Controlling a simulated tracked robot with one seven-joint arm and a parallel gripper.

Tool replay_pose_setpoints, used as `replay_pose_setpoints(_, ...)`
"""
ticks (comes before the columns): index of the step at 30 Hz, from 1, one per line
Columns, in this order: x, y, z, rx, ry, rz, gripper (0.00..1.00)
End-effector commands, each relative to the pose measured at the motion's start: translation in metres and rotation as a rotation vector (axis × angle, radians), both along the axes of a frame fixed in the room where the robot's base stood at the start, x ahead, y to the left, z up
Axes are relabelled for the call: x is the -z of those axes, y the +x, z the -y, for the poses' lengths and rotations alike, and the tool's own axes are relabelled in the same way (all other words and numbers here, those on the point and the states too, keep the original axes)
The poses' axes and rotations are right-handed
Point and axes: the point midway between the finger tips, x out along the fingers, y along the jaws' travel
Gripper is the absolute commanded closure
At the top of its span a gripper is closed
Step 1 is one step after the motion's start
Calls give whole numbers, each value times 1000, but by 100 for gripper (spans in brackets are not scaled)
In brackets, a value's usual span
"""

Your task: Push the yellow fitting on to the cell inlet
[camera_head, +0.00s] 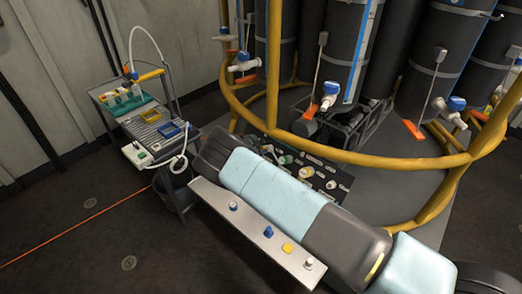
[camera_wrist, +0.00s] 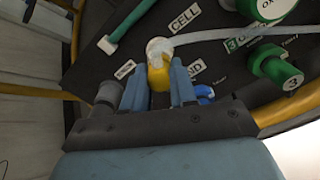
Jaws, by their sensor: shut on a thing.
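My gripper (camera_wrist: 158,92) has blue fingers, shut on the sides of the yellow fitting (camera_wrist: 159,76) in the wrist view. A whitish rounded end (camera_wrist: 159,48) shows at the fitting's far side, just below the CELL label (camera_wrist: 185,18) on the dark panel (camera_wrist: 225,60). A pale hose or strip (camera_wrist: 240,33) runs from near there to the right. I cannot tell whether the fitting is seated on the cell inlet, as the contact is not clear. In the head view my arm hides the fitting and the fingertips.
Green connectors (camera_wrist: 275,65) stand right of the fitting, and a blue part (camera_wrist: 204,93) is close beside the fingers. A yellow rail (camera_head: 340,155) curves around the dark cylinders (camera_head: 345,45).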

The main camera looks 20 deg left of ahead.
Motion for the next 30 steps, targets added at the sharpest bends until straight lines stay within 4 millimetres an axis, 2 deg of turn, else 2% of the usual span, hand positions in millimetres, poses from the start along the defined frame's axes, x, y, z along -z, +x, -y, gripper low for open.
replay_pose_setpoints(1, 0, 0, 0, 0, 0, 0, 71)
replay_pose_setpoints(10, 0, 0, 0, 0, 0, 0, 44)
replay_pose_setpoints(20, -3, -4, -3, -1, 1, 0, 44)
replay_pose_setpoints(23, -9, -13, -6, -1, -1, 0, 44)
replay_pose_setpoints(30, -33, -49, -22, -2, 3, 0, 44)
